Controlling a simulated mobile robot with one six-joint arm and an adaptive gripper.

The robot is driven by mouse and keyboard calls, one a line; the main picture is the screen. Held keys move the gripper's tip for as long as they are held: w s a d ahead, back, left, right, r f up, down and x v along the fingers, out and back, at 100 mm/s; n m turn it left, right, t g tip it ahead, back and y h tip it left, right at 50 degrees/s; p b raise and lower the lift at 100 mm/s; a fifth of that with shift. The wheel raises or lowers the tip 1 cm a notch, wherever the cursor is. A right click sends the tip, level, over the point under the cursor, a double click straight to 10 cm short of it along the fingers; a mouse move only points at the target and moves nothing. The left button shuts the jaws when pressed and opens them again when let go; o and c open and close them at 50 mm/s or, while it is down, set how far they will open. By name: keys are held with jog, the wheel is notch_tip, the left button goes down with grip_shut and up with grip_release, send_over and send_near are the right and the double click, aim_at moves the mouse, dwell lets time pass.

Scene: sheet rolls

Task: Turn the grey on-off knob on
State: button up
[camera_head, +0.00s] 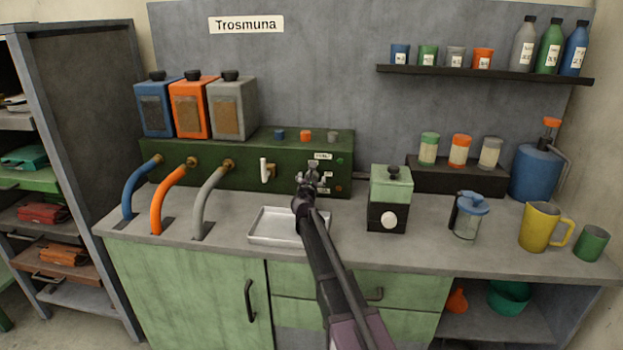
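A dark green machine (225,180) stands at the back of the counter. A small grey knob-like piece (332,137) sits on its top at the right, beside a blue one (280,134) and an orange one (306,135). My gripper (314,176) is in front of the right end of the machine's front panel, near small white labels (323,156), a green spot and a red spot. It covers part of that panel, and any knob behind it is hidden. Its fingers are too small to show whether they are open or shut, or touching the panel.
A metal tray (272,238) lies left of my arm. A green and black grinder-like box (388,180) with a white dial stands to the right. A lidded jar (467,222) and yellow mug (538,228) stand farther right. Blue, orange and grey hoses curve down at left.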

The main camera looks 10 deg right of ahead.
jog(key=c, duration=1.1)
jog(key=shift+m, duration=0.4)
jog(key=m, duration=0.7)
jog(key=shift+m, duration=0.4)
jog(key=m, duration=0.4)
jog(key=shift+m, duration=0.3)
jog(key=m, duration=0.4)
jog(key=shift+w+m, duration=0.1)
jog(key=shift+m, duration=0.2)
